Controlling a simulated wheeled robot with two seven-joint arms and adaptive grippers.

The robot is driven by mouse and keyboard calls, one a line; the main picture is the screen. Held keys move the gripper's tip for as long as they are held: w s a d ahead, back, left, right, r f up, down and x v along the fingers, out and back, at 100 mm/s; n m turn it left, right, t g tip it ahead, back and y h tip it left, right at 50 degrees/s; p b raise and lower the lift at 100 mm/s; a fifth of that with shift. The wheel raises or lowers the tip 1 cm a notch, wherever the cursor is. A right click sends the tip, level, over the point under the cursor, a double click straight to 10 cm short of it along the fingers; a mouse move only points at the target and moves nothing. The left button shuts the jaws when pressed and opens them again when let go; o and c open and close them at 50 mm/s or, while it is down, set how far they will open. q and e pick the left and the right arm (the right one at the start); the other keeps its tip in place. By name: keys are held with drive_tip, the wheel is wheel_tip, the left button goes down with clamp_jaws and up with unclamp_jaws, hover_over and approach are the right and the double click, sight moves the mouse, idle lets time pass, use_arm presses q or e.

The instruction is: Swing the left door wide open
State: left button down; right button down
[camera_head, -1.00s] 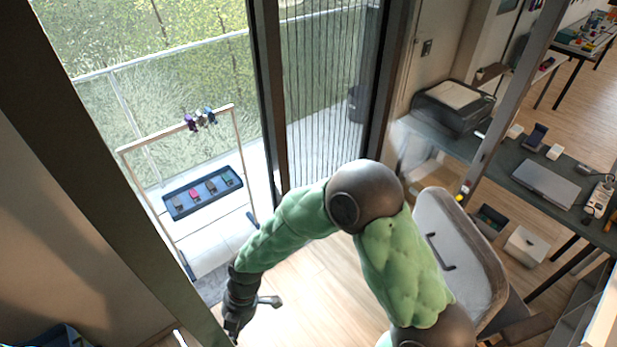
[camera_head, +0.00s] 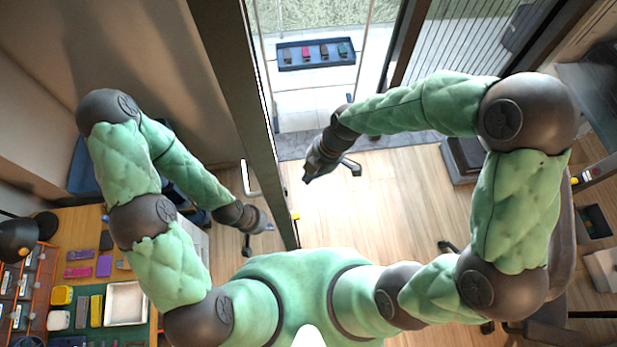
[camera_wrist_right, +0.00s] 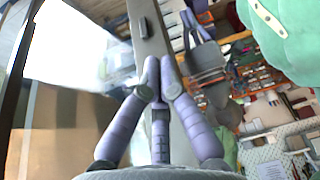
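The left door (camera_head: 240,90) appears as a tall dark panel seen nearly edge-on in the head view, running from top centre down to the middle. A pale bar handle (camera_head: 245,182) is on its left side. My left gripper (camera_head: 266,226) is left of the panel's lower end, below the handle; its fingers are too small to judge. My right gripper (camera_head: 308,176) is right of the panel, close to its edge. In the right wrist view its fingertips (camera_wrist_right: 158,80) come together with nothing seen between them. Contact with the door cannot be told.
Beyond the doorway, a tray with small coloured items (camera_head: 316,54) stands on a pale surface. A cluttered workbench (camera_head: 98,285) is at lower left, and a grey chair (camera_head: 562,225) is at right.

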use_arm(q)
drive_tip(key=shift+a+f+b, duration=0.3)
drive_tip(key=shift+a+f, duration=0.05)
drive_tip(key=shift+a, duration=0.1)
use_arm(e)
drive_tip(key=a+v, duration=0.1)
drive_tip(key=v, duration=0.7)
drive_tip(key=shift+r, duration=0.2)
